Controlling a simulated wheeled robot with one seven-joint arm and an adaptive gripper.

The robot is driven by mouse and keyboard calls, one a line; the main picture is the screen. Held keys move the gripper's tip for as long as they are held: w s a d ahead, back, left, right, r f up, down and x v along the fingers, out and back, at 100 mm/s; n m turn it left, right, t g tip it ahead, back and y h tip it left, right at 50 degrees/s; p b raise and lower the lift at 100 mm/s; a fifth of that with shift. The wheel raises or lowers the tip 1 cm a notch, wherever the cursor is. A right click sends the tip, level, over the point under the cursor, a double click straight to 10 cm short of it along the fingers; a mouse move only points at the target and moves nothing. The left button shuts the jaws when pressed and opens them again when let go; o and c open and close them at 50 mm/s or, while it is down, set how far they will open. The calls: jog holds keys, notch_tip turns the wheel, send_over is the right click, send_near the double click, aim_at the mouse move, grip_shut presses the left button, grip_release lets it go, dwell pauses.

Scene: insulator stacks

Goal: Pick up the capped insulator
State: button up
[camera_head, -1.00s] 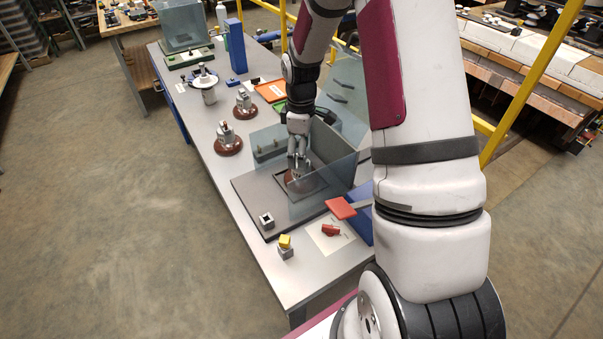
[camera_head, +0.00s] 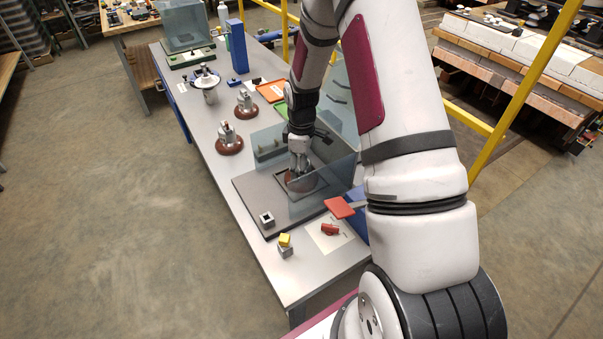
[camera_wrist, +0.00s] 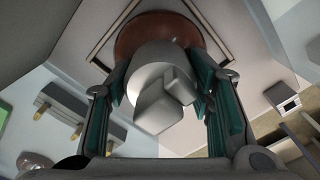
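The capped insulator, a brown disc with a grey metal cap, shows in the wrist view (camera_wrist: 160,85) between my fingers. It also shows in the head view (camera_head: 301,183), low inside the clear-walled station. My gripper (camera_wrist: 160,78) points down over it, with a green-padded finger on each side of the cap. No gap shows between pads and cap, so it looks shut on the cap. A square outline on the plate surrounds the disc. I cannot tell whether the disc touches the plate. In the head view my gripper (camera_head: 299,165) is partly behind a clear panel.
Clear panels (camera_head: 325,185) stand close around my gripper on a dark base plate (camera_head: 250,208). Two brown insulators (camera_head: 229,144) (camera_head: 246,104) and a white one (camera_head: 208,88) stand farther back. A yellow-topped block (camera_head: 285,243) and red pieces (camera_head: 330,229) lie near the front.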

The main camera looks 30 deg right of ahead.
grip_shut()
jog(key=shift+r, duration=0.15)
